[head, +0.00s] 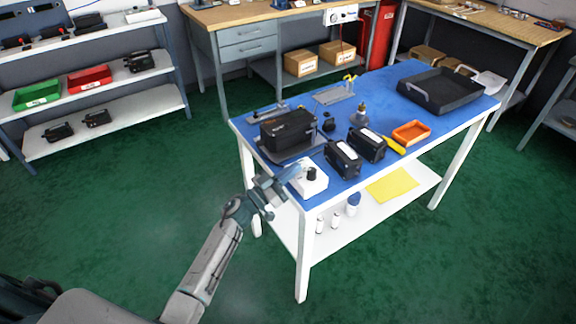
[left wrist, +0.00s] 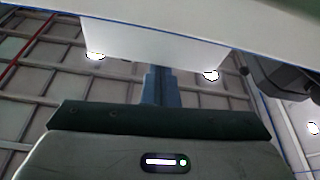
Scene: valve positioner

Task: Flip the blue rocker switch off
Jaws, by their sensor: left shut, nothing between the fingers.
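A white box (head: 312,181) with a black knob (head: 311,173) on top sits at the near left corner of the blue-topped table (head: 400,100). I cannot make out the blue rocker switch in either view; the box side facing my arm is partly hidden by the gripper. My left gripper (head: 290,180) is shut and empty, right beside the box's left side. In the left wrist view the closed blue-grey fingers (left wrist: 158,86) point at a plain white face (left wrist: 155,42), probably the box. I cannot tell whether they touch it. My right gripper is not in view.
Two black devices (head: 342,159) (head: 366,144) stand right of the white box. A larger black unit (head: 287,128) on a grey plate stands behind it. An orange tray (head: 411,132), a yellow-handled tool (head: 392,145) and a dark tray (head: 445,92) lie farther right. The floor left of the table is clear.

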